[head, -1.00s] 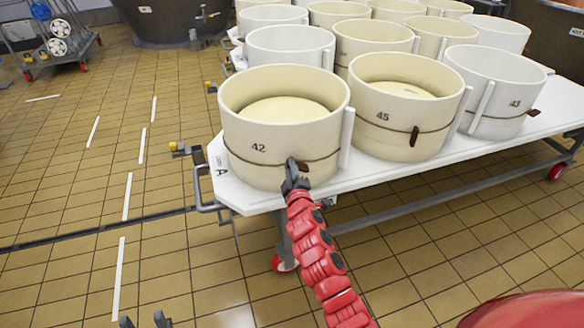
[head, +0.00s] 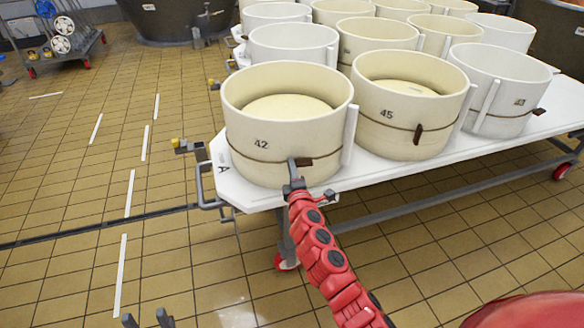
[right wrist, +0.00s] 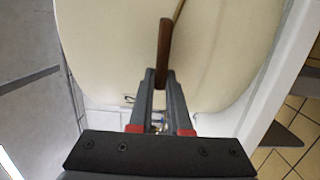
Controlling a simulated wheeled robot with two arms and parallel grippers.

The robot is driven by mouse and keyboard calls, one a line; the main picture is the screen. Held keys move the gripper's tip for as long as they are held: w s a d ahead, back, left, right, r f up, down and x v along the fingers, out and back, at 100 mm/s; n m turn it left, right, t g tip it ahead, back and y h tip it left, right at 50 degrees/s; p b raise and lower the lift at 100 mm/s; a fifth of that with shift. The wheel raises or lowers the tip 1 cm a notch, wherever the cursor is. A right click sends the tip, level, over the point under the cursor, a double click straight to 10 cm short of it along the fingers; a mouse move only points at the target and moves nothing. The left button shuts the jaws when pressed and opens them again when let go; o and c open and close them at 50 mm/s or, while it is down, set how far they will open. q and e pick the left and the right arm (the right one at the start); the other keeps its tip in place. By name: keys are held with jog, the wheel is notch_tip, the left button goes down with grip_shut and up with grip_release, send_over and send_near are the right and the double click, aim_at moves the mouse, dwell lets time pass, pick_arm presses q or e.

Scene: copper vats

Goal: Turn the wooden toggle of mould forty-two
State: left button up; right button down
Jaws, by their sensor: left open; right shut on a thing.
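Mould 42 (head: 262,150) is a cream round mould with a cord around it, standing at the near left corner of the white table. Its brown wooden toggle (head: 304,162) sits on the cord at the front right and lies roughly level. My right gripper (head: 292,172) is at the mould's front, shut on the toggle. My left gripper (head: 147,320) is open and empty, low over the floor at the bottom edge.
Mould 45 (head: 400,135) stands close on the right with its toggle (head: 418,134) near upright. A white mould (head: 505,100) and several others fill the table (head: 370,178) behind. A metal handle (head: 205,195) juts from the table's left end.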

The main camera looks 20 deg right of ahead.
jog(key=c, duration=0.9)
grip_release()
jog(key=shift+o, duration=0.2)
jog(key=shift+s, duration=0.1)
jog(key=s+a, duration=0.1)
jog(key=s, duration=1.6)
jog(key=shift+a+p, duration=0.3)
jog(key=shift+a, duration=0.1)
jog(key=shift+s, duration=0.1)
